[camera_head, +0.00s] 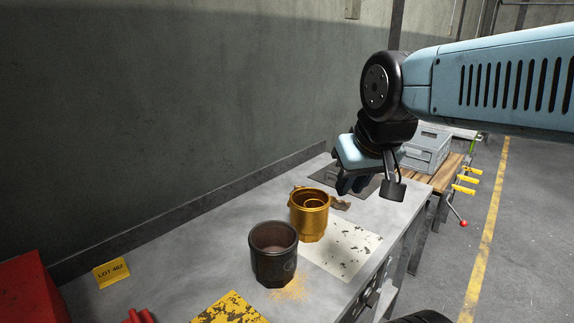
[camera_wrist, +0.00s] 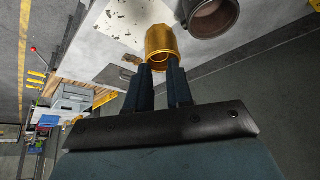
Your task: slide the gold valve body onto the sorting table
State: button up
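The gold valve body (camera_head: 309,222) stands upright on a grey metal bench (camera_head: 180,262), at the edge of a pale speckled patch. It also shows in the wrist view (camera_wrist: 162,42), just beyond my fingertips. My gripper (camera_head: 350,186) is just right of and slightly above the valve body in the head view, tilted downward. In the wrist view its two fingers (camera_wrist: 159,72) are apart with a gap between them, and nothing appears clamped. Whether a fingertip touches the valve body I cannot tell. A wooden-topped table (camera_head: 436,172) adjoins the far end of the bench; which surface is the sorting table is not marked.
A dark round pot (camera_head: 273,258) stands close in front of the valve body. A grey crate (camera_head: 428,150) sits on the wooden table. A yellow LOT 462 card (camera_head: 111,273), a red box (camera_head: 32,290) and a worn yellow plate (camera_head: 230,308) are nearer. A wall borders the bench's left.

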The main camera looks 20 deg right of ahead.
jog(key=shift+w, duration=0.1)
jog(key=n+g, duration=0.3)
jog(key=g, duration=0.3)
send_over(293, 202)
notch_tip(293, 202, down, 7)
jog(key=shift+f, duration=0.2)
notch_tip(293, 202, down, 14)
jog(key=shift+r, duration=0.1)
dwell(0.3)
jog(key=shift+c, duration=0.4)
grip_shut()
dwell(1.1)
